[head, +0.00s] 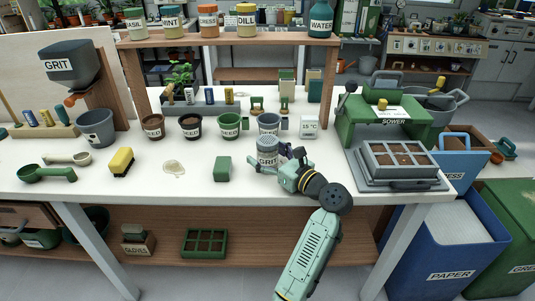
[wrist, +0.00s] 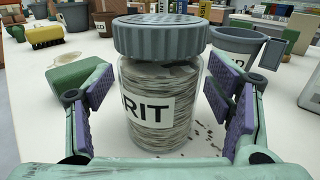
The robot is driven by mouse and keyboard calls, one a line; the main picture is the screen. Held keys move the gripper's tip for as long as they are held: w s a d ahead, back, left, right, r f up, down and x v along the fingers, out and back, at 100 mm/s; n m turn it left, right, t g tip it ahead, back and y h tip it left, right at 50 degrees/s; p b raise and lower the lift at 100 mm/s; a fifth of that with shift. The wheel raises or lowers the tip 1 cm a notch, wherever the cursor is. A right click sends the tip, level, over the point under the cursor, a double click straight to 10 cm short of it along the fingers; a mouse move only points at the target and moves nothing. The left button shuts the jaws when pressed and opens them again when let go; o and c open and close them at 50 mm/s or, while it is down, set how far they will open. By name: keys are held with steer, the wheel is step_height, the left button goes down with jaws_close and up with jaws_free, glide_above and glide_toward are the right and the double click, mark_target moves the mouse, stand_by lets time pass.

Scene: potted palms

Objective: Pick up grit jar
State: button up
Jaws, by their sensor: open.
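The grit jar (head: 267,152) stands upright on the white table near its front edge, with a grey lid and a label reading GRIT. In the wrist view the jar (wrist: 160,95) is clear glass with grey grit inside and a ribbed grey lid. My gripper (head: 273,165) is open around the jar. In the wrist view one purple-padded finger is on each side of the jar, and a gap shows between each pad and the glass. The lid is above the fingers.
A green block (head: 222,169) lies left of the jar, and a yellow brush (head: 121,161) is farther left. Labelled pots stand behind, including a grey one (head: 268,123). A seed tray (head: 398,160) is at the right. Dark specks lie beside the jar.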

steer(key=shift+c, duration=0.3)
steer(key=c, duration=1.3)
